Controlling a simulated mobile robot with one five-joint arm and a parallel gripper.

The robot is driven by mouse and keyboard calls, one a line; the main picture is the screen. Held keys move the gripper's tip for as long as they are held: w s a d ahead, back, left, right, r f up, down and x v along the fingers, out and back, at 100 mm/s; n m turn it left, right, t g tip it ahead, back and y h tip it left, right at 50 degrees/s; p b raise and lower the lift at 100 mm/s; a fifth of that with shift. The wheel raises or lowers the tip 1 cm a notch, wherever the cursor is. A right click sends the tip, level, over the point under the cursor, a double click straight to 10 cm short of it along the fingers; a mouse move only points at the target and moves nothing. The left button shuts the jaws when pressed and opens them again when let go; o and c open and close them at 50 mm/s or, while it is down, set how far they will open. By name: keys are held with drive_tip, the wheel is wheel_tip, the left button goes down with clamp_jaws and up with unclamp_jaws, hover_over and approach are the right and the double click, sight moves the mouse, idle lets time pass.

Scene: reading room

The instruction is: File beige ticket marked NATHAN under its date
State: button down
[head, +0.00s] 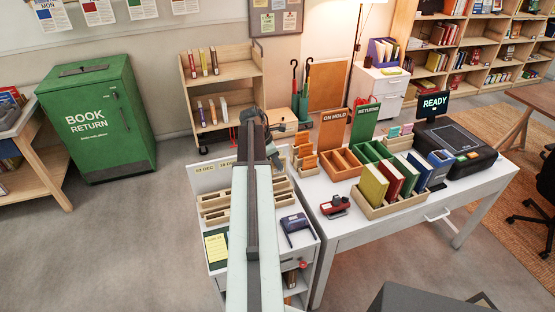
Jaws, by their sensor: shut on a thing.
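My arm reaches forward from the bottom middle of the head view. My gripper (279,128) is a small dark shape at its far end, above the back of the white stand. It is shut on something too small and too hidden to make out. I cannot pick out a beige ticket or the name NATHAN. The date rack (216,202) has pale wooden rows on the stand, left of and behind my arm. A backboard (208,179) behind it carries date labels, one reading 03 DEC. My arm covers the middle of the rack and some labels.
A yellow-green sheet (216,246) and a dark blue device (295,226) lie at the stand's front. The white desk (345,234) at right holds a red stamp (335,207), the ON HOLD tray (341,164), books and a black machine (455,148). A green book return (100,120) stands left. Floor at left is clear.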

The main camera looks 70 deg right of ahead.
sight(278, 173)
drive_tip(key=f+b, duration=0.4)
drive_tip(key=b, duration=0.1)
drive_tip(key=d+f+b, duration=0.1)
drive_tip(key=f+b, duration=0.1)
drive_tip(key=f, duration=0.1)
drive_tip(key=shift+w+f, duration=0.1)
idle(0.5)
drive_tip(key=c, duration=1.4)
unclamp_jaws()
